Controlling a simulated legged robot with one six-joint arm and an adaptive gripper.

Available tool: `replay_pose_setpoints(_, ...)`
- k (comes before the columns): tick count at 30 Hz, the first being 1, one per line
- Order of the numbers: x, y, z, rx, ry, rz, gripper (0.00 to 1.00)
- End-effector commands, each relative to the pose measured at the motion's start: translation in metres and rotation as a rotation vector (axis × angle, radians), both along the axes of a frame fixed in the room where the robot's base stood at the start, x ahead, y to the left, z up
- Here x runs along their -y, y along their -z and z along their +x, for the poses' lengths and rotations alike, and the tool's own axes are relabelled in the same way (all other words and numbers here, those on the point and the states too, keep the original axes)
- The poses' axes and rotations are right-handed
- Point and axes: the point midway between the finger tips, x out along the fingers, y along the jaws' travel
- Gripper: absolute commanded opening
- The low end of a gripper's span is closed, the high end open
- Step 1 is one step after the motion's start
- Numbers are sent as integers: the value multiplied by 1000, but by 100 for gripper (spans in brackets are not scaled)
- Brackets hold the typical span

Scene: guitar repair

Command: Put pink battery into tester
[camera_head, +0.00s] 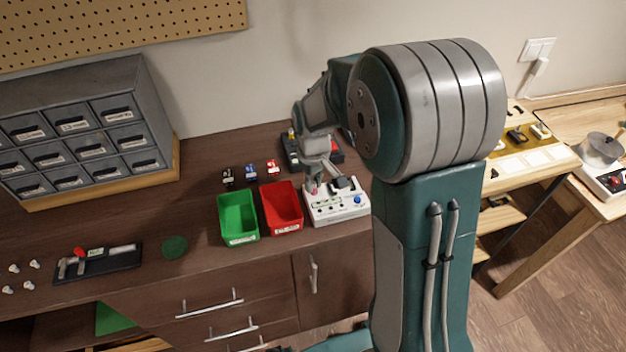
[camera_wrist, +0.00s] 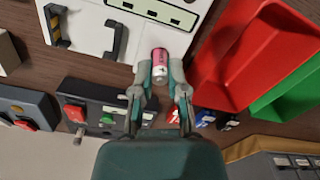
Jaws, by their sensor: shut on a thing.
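The pink battery (camera_wrist: 160,64) is between the fingertips of my gripper (camera_wrist: 160,90) in the wrist view, pink with a pale end. My gripper is shut on it. The white tester (camera_head: 336,203) stands on the brown workbench, to the right of the red bin. In the wrist view the tester (camera_wrist: 88,36) fills the top left, with a green-edged slot near the top and dark handle-like parts. The battery overlaps the tester's edge in that view; I cannot tell whether it touches. In the head view my gripper (camera_head: 314,183) is small, above the tester's left part.
A red bin (camera_head: 282,207) and a green bin (camera_head: 238,217) stand left of the tester. Several small batteries (camera_head: 250,172) stand behind them. A dark device (camera_wrist: 104,108) with a red switch is behind the tester. A drawer cabinet (camera_head: 85,128) stands far left.

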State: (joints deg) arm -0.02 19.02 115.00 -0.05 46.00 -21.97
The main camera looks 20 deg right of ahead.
Motion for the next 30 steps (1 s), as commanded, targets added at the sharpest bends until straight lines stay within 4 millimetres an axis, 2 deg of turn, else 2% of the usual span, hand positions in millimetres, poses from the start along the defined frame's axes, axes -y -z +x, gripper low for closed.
replay_pose_setpoints(10, 0, 3, 0, 0, 0, 0, 0)
replay_pose_setpoints(11, 0, 3, 0, 0, 0, 0, 28)
replay_pose_setpoints(12, 0, 3, 0, 0, 0, 0, 45)
replay_pose_setpoints(13, 0, 3, 0, 0, 0, 0, 59)
replay_pose_setpoints(22, 0, 3, 0, 0, 0, 0, 59)
replay_pose_setpoints(24, 0, 3, 0, 0, 0, 0, 85)
replay_pose_setpoints(25, 0, 3, 0, 0, 0, 0, 87)
replay_pose_setpoints(30, 0, 3, 0, 0, 0, 0, 87)
